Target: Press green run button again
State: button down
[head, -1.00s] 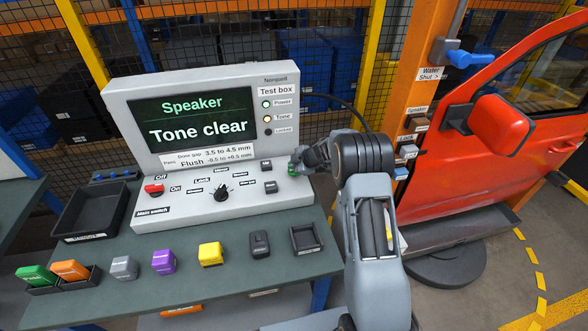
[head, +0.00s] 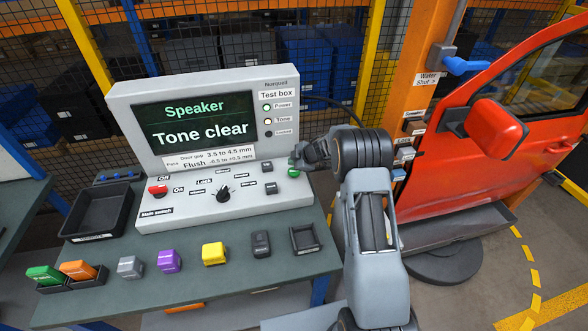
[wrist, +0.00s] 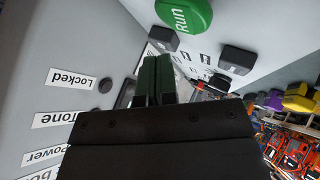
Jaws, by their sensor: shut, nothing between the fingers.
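The green Run button (wrist: 183,15) sits on the sloped panel of the grey test box (head: 120,110). In the head view only part of the button (head: 292,174) shows, just below my fingertips. My gripper (head: 297,158) is shut and empty at the right end of the panel. In the wrist view its dark green fingers (wrist: 155,78) are together, with the button beyond their tips; a gap shows in the picture, but I cannot tell its depth. The box's screen (head: 205,120) reads "Speaker" and "Tone clear". The Power and Tone lamps look lit; the Locked lamp is dark.
Small black buttons (head: 270,188), a black knob (head: 223,194) and a red main switch (head: 158,190) share the panel. Coloured blocks and a black tray (head: 98,212) are on the bench. A red car door (head: 450,160) and orange post (head: 420,110) stand right.

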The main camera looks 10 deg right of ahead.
jog(key=shift+r+p, duration=1.05)
jog(key=shift+r, duration=0.8)
notch_tip(320, 180, up, 9)
send_over(294, 172)
jog(key=shift+w+f, duration=0.15)
jog(key=shift+f, duration=0.05)
